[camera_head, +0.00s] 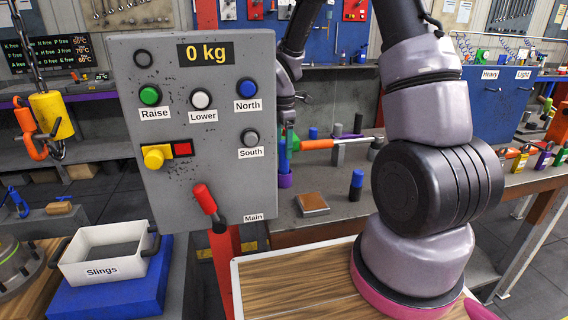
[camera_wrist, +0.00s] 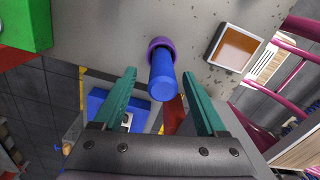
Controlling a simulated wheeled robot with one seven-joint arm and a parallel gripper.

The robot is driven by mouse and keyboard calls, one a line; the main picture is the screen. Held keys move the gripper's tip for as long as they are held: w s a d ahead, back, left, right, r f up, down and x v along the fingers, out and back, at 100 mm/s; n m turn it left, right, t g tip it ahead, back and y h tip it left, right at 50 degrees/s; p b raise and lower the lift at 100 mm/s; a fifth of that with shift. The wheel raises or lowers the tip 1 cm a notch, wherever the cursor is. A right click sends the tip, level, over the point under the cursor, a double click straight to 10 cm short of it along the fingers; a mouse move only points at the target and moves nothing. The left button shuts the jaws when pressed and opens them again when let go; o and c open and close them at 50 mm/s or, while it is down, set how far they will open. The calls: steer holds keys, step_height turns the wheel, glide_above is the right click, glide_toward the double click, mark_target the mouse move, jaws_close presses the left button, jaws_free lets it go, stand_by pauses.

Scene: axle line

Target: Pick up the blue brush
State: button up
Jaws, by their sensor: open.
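A blue cylinder, which I take to be the blue brush (camera_wrist: 162,78), shows in the wrist view with its rounded end toward the camera. A purple ring (camera_wrist: 153,44) surrounds its far end at the grey surface; bristles are not visible. My gripper (camera_wrist: 159,74) is open, with one teal finger on each side of the cylinder and gaps between. In the head view my gripper (camera_head: 290,142) is beside the panel's right edge, over the workbench. The blue brush (camera_head: 283,152) is partly hidden there by the fingers and panel, above a purple piece (camera_head: 285,181).
A grey control panel (camera_head: 200,240) stands close at the left of my gripper. A brown-topped square block (camera_head: 312,203) and a blue-topped dark cylinder (camera_head: 356,184) stand on the workbench. An orange-handled tool (camera_head: 320,144) lies behind. A green block (camera_wrist: 25,25) shows in the wrist view.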

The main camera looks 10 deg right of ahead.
mark_target(284, 157)
step_height(284, 157, down, 4)
steer(key=shift+s+d+f, duration=0.1)
steer(key=shift+f, duration=0.05)
jaws_close()
step_height(284, 157, up, 10)
stand_by(0.7)
